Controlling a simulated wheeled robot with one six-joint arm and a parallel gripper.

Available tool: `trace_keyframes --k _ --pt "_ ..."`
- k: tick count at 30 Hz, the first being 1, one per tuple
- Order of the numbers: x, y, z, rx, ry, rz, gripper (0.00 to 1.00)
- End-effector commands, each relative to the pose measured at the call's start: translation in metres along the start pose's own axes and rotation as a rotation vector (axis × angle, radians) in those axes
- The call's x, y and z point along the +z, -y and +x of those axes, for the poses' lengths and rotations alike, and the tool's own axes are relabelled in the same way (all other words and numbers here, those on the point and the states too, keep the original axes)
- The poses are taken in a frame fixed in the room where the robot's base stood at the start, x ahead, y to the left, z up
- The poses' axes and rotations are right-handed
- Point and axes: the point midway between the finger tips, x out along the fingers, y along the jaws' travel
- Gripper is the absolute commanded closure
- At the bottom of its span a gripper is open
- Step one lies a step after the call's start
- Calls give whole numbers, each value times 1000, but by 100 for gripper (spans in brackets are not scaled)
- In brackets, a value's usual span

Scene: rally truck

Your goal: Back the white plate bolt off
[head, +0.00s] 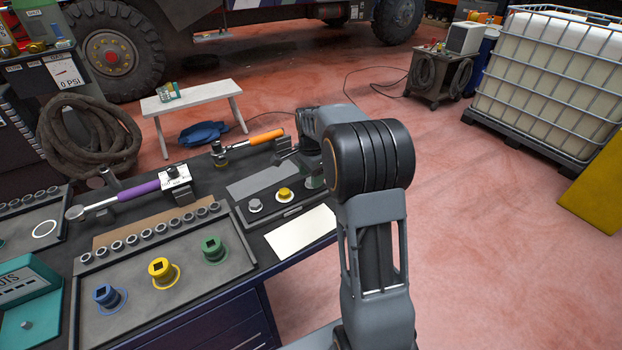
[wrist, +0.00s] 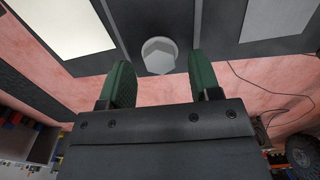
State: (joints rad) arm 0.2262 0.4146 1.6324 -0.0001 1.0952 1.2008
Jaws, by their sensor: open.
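A pale grey-white hex bolt head (wrist: 158,55) stands on the dark plate in the wrist view. It lies just beyond and between the green fingertips of my gripper (wrist: 159,72), slightly nearer the right one. The fingers are spread, with a gap between each and the bolt; I cannot tell the height gap. In the head view, my gripper (head: 314,182) is over the right end of the dark bolt plate (head: 287,217), and the arm hides much of it. A grey-white bolt (head: 255,205) and a yellow bolt (head: 285,194) stand farther left on this plate.
A white sheet (head: 300,232) lies in front of the plate, and a grey panel (head: 262,180) lies behind. Blue (head: 107,296), yellow (head: 162,270) and green (head: 214,248) sockets stand on the left tray. Purple-handled (head: 138,191) and orange-handled (head: 265,137) wrenches lie behind.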

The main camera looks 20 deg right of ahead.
Motion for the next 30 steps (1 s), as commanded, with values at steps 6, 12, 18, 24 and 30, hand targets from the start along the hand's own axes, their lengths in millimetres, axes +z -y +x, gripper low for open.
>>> trace_keyframes --k 6,12,18,24,30 --pt "0 0 12 0 0 0 43" --pt "0 0 14 -1 0 0 43" --pt "0 0 14 -1 0 0 50" --pt "0 0 14 -1 0 0 69" --pt "0 0 14 -1 0 -1 88"
